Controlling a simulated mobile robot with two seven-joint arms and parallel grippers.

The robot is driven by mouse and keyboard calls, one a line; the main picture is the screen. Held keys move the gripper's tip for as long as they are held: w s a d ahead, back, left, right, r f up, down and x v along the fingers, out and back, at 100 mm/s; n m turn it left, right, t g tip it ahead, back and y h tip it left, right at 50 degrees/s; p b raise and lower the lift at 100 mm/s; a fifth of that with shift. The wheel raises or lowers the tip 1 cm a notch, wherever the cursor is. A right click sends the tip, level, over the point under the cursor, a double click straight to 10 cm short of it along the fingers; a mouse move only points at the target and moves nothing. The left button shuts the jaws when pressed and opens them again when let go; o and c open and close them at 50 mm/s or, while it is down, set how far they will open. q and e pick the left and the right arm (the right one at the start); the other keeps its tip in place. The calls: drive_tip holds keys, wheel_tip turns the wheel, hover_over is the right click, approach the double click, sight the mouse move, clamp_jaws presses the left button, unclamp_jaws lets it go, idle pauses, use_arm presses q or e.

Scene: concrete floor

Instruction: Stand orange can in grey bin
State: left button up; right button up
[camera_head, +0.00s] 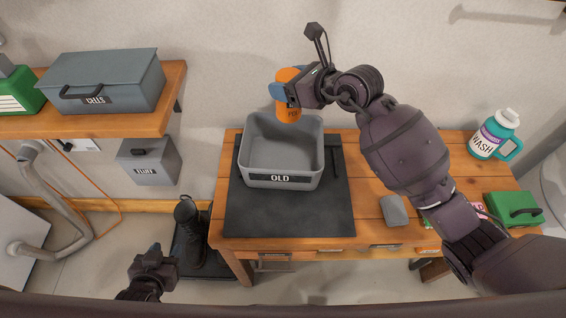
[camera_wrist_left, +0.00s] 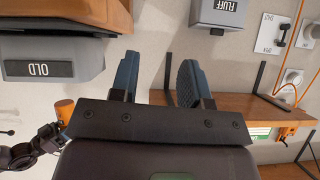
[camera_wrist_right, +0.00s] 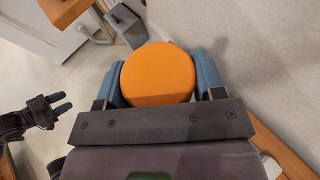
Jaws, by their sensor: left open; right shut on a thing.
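The orange can (camera_head: 290,108) is upright in my right gripper (camera_head: 284,92), which is shut around it. In the head view the can is above the back rim of the grey bin, and its lower end overlaps the rim. The right wrist view shows the can's round orange end (camera_wrist_right: 158,74) between the blue fingers (camera_wrist_right: 160,80). The grey bin (camera_head: 232,178), labelled OLD, stands on a dark mat and looks empty. It also shows in the left wrist view (camera_wrist_left: 85,70). My left gripper (camera_head: 152,258) is open and empty, low in front of the table's left side.
The dark mat (camera_head: 290,218) covers the left of the wooden table (camera_head: 365,220). A WASH jug (camera_head: 495,135), a green box (camera_head: 515,207) and a grey block (camera_head: 394,210) are to the right. A CELLS box (camera_head: 105,80) sits on the left shelf; a FLUFF box (camera_head: 150,163) hangs below.

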drive_tip(key=a+f+b, duration=0.1)
drive_tip(key=f, duration=0.5)
drive_tip(key=a+f+b, duration=0.2)
drive_tip(key=f, duration=0.5)
drive_tip(key=w+a+f+b, duration=0.1)
drive_tip(key=f, duration=0.5)
drive_tip(key=shift+a+f+b, duration=0.25)
drive_tip(key=shift+f+b, duration=0.05)
drive_tip(key=shift+f, duration=0.1)
drive_tip(key=shift+f, duration=0.1)
drive_tip(key=shift+f, duration=0.15)
drive_tip(key=o, duration=1.1)
drive_tip(key=shift+c, duration=0.2)
